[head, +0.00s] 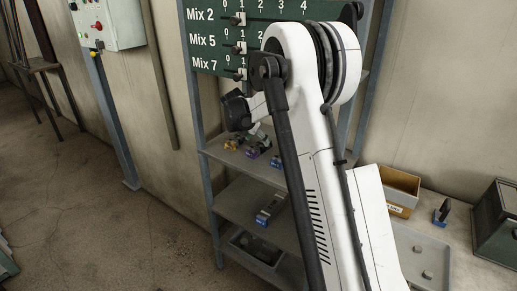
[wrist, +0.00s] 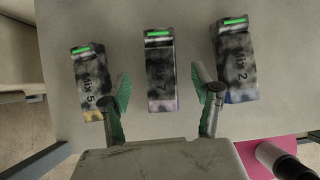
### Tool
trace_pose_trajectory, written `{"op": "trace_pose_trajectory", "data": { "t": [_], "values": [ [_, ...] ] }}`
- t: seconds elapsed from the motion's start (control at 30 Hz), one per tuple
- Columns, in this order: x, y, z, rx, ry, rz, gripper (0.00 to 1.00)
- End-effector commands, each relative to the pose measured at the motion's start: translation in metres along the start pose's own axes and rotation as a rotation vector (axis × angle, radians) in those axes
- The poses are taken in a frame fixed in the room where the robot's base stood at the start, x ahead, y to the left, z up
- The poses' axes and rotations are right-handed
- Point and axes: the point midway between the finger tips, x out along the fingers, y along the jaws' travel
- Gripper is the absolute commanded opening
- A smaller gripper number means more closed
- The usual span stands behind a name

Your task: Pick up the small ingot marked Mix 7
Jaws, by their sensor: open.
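Three small dark, mottled ingots lie side by side on a grey shelf (wrist: 190,25). The middle ingot (wrist: 161,85) has a pale purple end and a partly readable mark ending in 7. It also shows in the head view (head: 253,152). The Mix 5 ingot (wrist: 88,78), with a yellow end, is to its left. The Mix 2 ingot (wrist: 236,60), with a blue end, is to its right. My gripper (wrist: 160,88) is open, with one green-padded finger on each side of the middle ingot's picture position. The height gap to it cannot be told.
The fingers pass close to both outer ingots. A magenta patch and a dark cylinder (wrist: 278,160) show at lower right. In the head view, a Mix 2/5/7 board (head: 215,42) hangs above the shelf; another blue-ended block (head: 270,210) is on the shelf below.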

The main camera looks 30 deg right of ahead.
Motion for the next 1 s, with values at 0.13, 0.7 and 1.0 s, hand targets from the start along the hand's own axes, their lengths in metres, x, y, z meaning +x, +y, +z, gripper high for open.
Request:
{"op": "trace_pose_trajectory", "data": {
  "t": [0.13,0.7,1.0],
  "values": [
    [0.02,-0.001,-0.005,0.001,0.0,0.0,0.61],
    [0.044,-0.001,-0.006,0.001,0.0,0.001,0.42],
    [0.044,-0.001,-0.006,0.001,0.0,0.001,0.02]
  ]
}}
